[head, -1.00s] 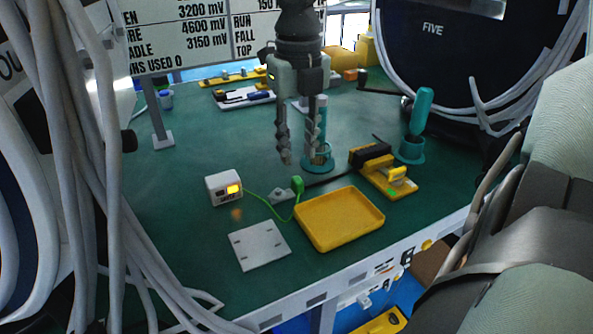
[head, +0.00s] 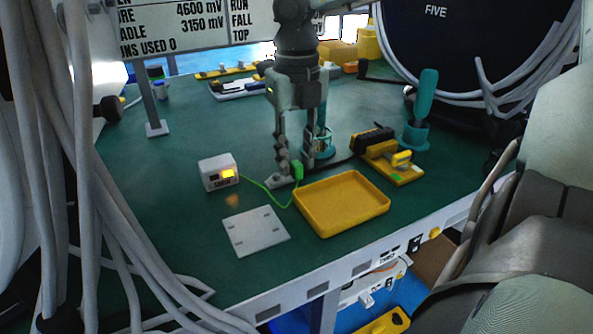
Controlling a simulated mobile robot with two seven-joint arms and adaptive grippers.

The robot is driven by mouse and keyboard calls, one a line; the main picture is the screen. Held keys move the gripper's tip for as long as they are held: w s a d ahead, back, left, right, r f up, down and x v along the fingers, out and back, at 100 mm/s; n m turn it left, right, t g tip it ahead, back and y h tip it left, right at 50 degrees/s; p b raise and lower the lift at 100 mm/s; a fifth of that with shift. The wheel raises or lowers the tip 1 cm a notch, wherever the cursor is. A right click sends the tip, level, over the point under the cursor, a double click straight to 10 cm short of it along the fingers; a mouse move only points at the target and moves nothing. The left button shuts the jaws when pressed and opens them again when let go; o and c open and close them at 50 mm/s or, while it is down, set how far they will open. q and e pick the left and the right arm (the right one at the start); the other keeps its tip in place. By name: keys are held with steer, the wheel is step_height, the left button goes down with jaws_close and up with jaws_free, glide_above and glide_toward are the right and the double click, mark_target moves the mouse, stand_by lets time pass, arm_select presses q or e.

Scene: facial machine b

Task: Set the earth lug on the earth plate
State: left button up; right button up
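The green earth lug (head: 297,171) stands upright at the end of a green wire from a small white box with a lit yellow window (head: 219,173). The flat pale grey plate (head: 255,231), which I take as the earth plate, lies bare on the green bench in front of the box. My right gripper (head: 295,164) points down with its fingers apart, its tips close to the lug. I cannot tell whether the lug is between the fingers or just in front of them. My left gripper is not in view.
An empty yellow tray (head: 342,203) lies right of the plate. A yellow tool with a black part (head: 388,158) and a teal handle in a stand (head: 423,104) are further right. Another teal stand (head: 320,143) is behind my gripper. White cables hang at left.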

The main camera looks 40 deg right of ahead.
mark_target(297, 163)
steer(key=shift+c, duration=0.8)
jaws_close()
step_height(297, 163, up, 7)
steer(key=p, duration=0.3)
steer(key=shift+p, duration=0.35)
